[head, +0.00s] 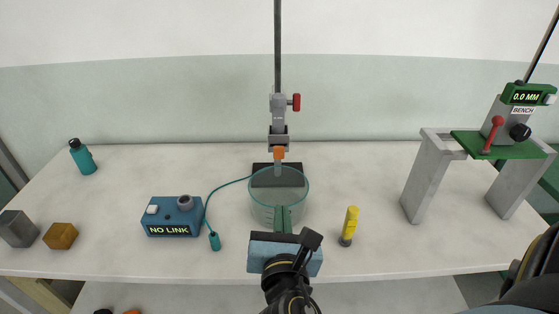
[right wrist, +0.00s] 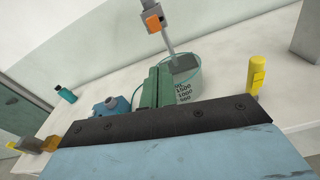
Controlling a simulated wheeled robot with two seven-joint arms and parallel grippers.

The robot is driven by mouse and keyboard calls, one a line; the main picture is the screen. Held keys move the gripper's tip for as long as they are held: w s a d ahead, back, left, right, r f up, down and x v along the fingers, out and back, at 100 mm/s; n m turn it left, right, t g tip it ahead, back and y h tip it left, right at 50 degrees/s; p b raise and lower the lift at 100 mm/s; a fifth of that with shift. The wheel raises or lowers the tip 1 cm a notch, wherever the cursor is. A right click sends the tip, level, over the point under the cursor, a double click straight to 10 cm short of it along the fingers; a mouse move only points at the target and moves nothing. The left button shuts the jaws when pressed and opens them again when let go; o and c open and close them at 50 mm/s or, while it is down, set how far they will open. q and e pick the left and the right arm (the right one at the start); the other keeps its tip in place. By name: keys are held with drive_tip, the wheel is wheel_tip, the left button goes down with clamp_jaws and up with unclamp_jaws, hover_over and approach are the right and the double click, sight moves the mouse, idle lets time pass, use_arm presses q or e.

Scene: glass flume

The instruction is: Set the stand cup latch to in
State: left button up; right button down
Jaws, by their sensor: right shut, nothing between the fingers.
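The stand carries a grey clamp with a red knob (head: 296,102). Below the clamp is an orange piece (head: 279,153), also in the right wrist view (right wrist: 153,22); I cannot tell whether it is the cup latch or how it is set. My left gripper is not in view.
A yellow marker (head: 350,225) stands right of the cup. A grey bench (head: 425,180) with a gauge is at right. Blocks (head: 60,236) and a teal bottle (head: 82,157) are at left.

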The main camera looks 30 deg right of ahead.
wheel_tip(320, 180, up, 2)
drive_tip(key=r+n, duration=0.1)
drive_tip(key=n, duration=0.1)
drive_tip(key=p, duration=0.1)
approach(280, 150)
drive_tip(key=shift+t+h, duration=0.3)
drive_tip(key=shift+h, duration=0.1)
drive_tip(key=x, duration=0.3)
drive_tip(key=f+x, duration=0.1)
drive_tip(key=x, duration=0.2)
drive_tip(key=shift+w+f, duration=0.15)
drive_tip(key=shift+w, duration=0.3)
drive_tip(key=shift+p+x, duration=0.9)
drive_tip(key=shift+p, duration=0.25)
drive_tip(key=shift+s+d+r, duration=0.1)
drive_tip(key=shift+r, duration=0.15)
